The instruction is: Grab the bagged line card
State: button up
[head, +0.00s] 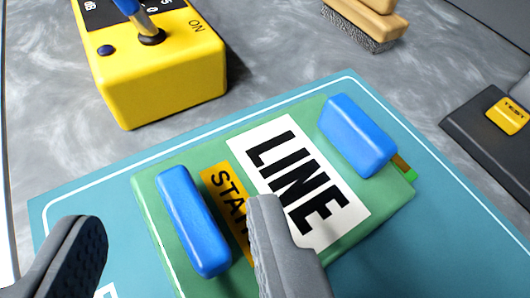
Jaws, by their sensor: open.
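The line card (348,222) lies flat on a teal mat with a white border line (92,192). It is green, with a white label reading LINE, an orange label that begins STA, and two blue blocks (193,220) on its face. The other blue block (357,135) is at its right end. My gripper (182,250) is open and empty at the bottom of the head view. Its right finger hides part of the card's near edge and label; its left finger is over the mat, left of the card. I cannot tell the height of the fingers above the card.
A yellow box with a blue-handled lever (160,80) stands behind the mat at the upper left. A wooden brush (363,20) lies at the top right. A dark object with a yellow TEST label (508,115) is at the right edge. The grey surface (275,60) between them is clear.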

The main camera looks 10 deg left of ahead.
aim_at(183, 179)
jog(key=shift+b+x, duration=0.4)
jog(key=shift+x, duration=2.75)
grip_shut()
